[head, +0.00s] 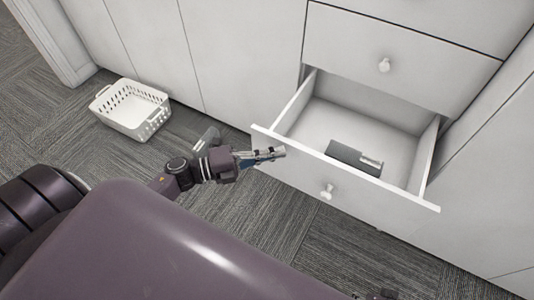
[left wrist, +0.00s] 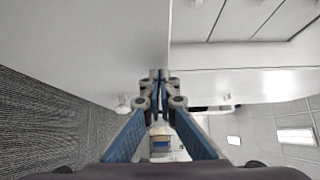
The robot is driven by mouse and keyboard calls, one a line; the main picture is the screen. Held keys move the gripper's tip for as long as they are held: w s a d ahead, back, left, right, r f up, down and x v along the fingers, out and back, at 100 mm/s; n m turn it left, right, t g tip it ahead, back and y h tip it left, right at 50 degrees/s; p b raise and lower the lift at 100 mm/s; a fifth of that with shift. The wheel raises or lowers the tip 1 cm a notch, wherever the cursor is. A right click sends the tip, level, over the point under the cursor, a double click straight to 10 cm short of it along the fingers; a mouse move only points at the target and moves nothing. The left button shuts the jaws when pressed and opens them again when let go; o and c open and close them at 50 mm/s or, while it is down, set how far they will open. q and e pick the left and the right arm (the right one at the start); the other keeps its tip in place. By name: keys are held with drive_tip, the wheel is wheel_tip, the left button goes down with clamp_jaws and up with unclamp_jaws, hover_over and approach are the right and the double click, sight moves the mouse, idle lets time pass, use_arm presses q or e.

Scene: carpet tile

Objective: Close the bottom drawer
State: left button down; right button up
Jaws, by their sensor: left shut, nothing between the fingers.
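The bottom drawer (head: 360,195) is pulled open from the white cabinet, its white front and round knob (head: 327,192) facing me. A dark object with a pale end (head: 355,158) lies inside it. My left gripper (head: 282,152) is shut and empty, with its fingertips by the left part of the drawer front; I cannot tell whether they touch it. In the left wrist view its blue-sided fingers (left wrist: 160,75) meet close to a white panel. A small dark piece at the bottom edge of the head view may be my right gripper; its fingers cannot be made out.
A closed upper drawer with a knob (head: 384,65) is above the open one. A white perforated basket (head: 131,108) stands on the grey carpet (head: 235,220) at the left, near the cabinet. Carpet in front of the drawer looks clear.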

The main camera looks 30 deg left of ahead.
drive_tip(key=shift+w+r, duration=0.1)
drive_tip(key=shift+r, duration=0.15)
